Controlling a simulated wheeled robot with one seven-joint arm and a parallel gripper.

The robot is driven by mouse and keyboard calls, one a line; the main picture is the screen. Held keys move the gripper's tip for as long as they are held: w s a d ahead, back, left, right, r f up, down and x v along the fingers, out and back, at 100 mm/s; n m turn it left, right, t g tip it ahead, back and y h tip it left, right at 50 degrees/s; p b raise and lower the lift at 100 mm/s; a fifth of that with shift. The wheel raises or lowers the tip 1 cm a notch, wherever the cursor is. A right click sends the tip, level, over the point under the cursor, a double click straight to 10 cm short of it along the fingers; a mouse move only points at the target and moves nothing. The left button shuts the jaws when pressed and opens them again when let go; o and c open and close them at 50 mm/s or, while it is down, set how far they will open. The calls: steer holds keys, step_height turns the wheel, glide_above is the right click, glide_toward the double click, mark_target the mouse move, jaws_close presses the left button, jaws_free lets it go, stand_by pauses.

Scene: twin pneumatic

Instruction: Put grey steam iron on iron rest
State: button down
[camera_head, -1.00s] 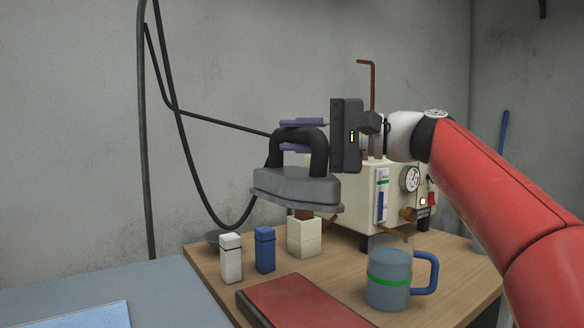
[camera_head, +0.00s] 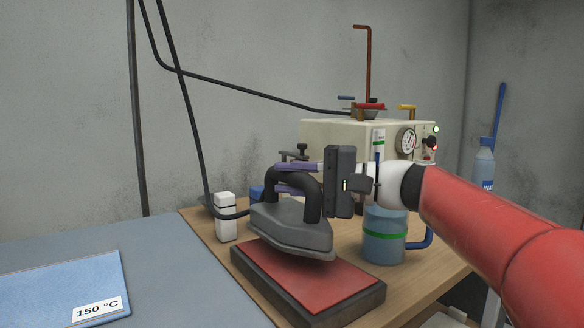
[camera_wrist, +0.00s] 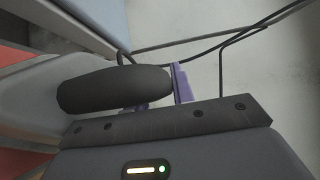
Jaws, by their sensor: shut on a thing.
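The grey steam iron (camera_head: 288,228) has a black handle and a grey body with a flat sole. My gripper (camera_head: 297,178) is shut on its handle, with purple fingers on either side. The iron is over the back part of the red-topped iron rest (camera_head: 318,285), slightly tilted in the picture. I cannot tell whether its sole touches the rest. In the wrist view the black handle (camera_wrist: 115,90) lies by a purple finger (camera_wrist: 181,84), and the red rest shows at the left edge.
A white bottle (camera_head: 225,218) stands left of the iron, with a blue one (camera_head: 257,192) partly hidden behind. A blue-grey mug (camera_head: 384,236) stands close right of the rest. A steam generator (camera_head: 330,135) stands behind. A grey ironing surface (camera_head: 190,285) is at left. A black hose hangs behind.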

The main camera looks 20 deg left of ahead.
mark_target(292, 212)
steer(key=shift+f, duration=1.55)
steer(key=shift+b, duration=0.3)
steer(key=shift+f, duration=0.2)
steer(key=c, duration=1.2)
jaws_free()
steer(key=shift+f, duration=0.1)
steer(key=d, duration=1.2)
